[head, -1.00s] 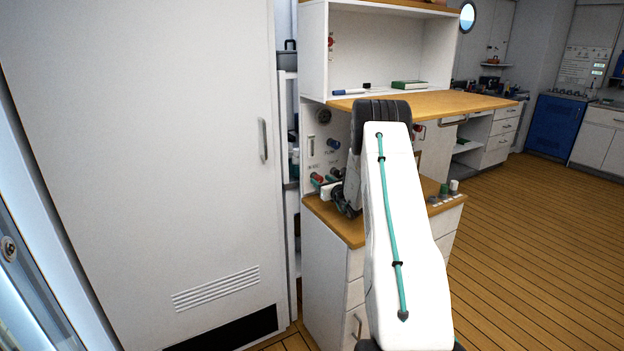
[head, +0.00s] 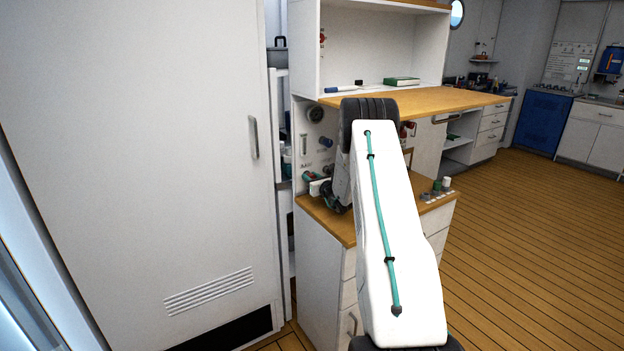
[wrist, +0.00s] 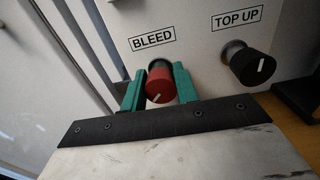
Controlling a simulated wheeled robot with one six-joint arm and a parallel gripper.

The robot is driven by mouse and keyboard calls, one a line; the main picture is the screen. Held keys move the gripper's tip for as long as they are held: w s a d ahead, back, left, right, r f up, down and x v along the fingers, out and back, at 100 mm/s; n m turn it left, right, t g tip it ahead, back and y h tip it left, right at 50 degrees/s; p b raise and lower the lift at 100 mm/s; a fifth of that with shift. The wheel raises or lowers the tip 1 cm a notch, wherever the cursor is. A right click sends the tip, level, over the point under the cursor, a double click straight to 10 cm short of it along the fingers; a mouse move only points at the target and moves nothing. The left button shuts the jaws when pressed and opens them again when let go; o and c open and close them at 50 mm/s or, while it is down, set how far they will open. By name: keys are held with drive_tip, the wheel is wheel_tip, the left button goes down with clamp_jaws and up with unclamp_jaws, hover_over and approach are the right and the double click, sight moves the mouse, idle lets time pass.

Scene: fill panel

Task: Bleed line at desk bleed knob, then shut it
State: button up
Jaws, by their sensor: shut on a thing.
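The red bleed knob (wrist: 161,86) sticks out of the white panel (wrist: 200,20) under the label BLEED in the wrist view. Its white pointer line is tilted, running from lower left to upper right. My gripper (wrist: 160,90) has its two green fingers on either side of the knob, shut on it. In the head view my gripper (head: 314,177) is at the panel on the desk's left side, and the knob is hidden there. The black top up knob (wrist: 250,66) stands to the right under its own label, apart from my fingers.
The wooden desktop (head: 345,226) lies below. A tall white cabinet door (head: 140,150) stands close at left. Open plank floor (head: 530,230) lies at right.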

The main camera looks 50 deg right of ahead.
drive_tip(key=shift+a, duration=0.1)
drive_tip(key=m, duration=0.6)
drive_tip(key=shift+m, duration=0.3)
drive_tip(key=m, duration=0.6)
drive_tip(key=shift+d+f, duration=0.15)
drive_tip(key=shift+d, duration=0.05)
drive_tip(key=m, duration=0.7)
drive_tip(key=shift+f+m, duration=0.1)
drive_tip(key=shift+m, duration=0.3)
drive_tip(key=m, duration=0.6)
drive_tip(key=shift+s+f, duration=0.1)
drive_tip(key=o, duration=1)
drive_tip(key=shift+c, duration=0.2)
